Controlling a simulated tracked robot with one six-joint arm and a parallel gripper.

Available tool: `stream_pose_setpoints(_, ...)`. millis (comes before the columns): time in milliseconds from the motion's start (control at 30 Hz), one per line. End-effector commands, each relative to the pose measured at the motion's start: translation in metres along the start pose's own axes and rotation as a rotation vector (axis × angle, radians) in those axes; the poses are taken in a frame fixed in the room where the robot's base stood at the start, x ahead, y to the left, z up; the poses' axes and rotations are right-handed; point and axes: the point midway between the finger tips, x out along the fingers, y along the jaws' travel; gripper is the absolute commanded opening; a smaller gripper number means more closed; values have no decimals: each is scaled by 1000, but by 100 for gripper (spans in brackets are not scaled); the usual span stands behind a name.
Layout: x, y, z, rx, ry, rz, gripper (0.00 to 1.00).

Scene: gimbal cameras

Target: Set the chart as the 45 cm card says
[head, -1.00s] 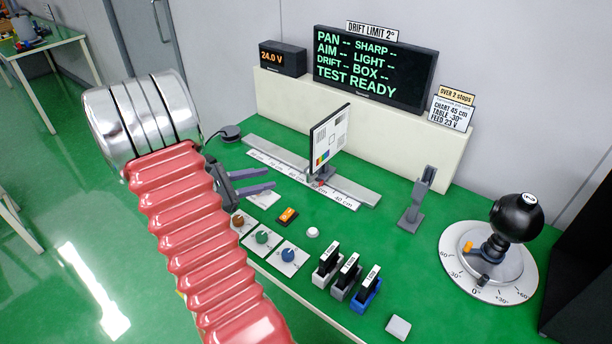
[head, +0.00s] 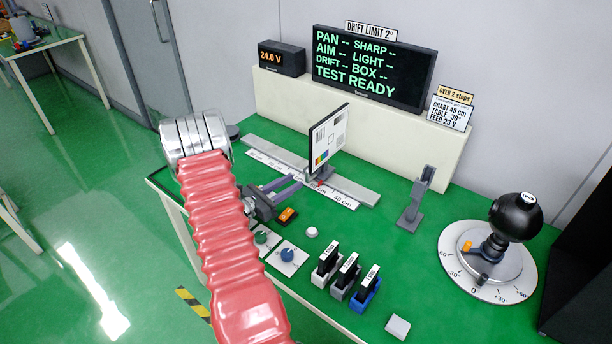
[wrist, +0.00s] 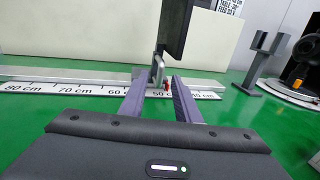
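The test chart (head: 328,138) stands upright on a carriage on the grey rail (head: 358,188), with a printed cm scale (head: 340,201) along its front. In the wrist view, the chart's post (wrist: 158,68) and a small red pointer (wrist: 166,86) show between the 50 and 40 cm marks, nearer 50; the exact reading is unclear. My gripper (head: 292,180) is open, its purple fingers (wrist: 158,82) apart on either side of the post. I cannot tell whether they touch it. The card (head: 450,112) reads chart 45 cm, table -30°, feed 23 V.
The display (head: 372,70) reads TEST READY; the supply box (head: 281,57) reads 24.0 V. A grey stand (head: 416,199) and a dial with a black ball camera (head: 515,218) are to the right. Knobs (head: 287,255) and labelled blocks (head: 347,276) line the front.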

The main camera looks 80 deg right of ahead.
Motion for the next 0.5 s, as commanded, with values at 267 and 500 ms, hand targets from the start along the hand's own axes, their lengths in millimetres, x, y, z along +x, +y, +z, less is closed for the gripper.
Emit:
stream_pose_setpoints(267, 8, -1, 0, 1, 1, -3, 30)
stream_pose_setpoints(500, 37, -1, 0, 1, 1, -3, 30)
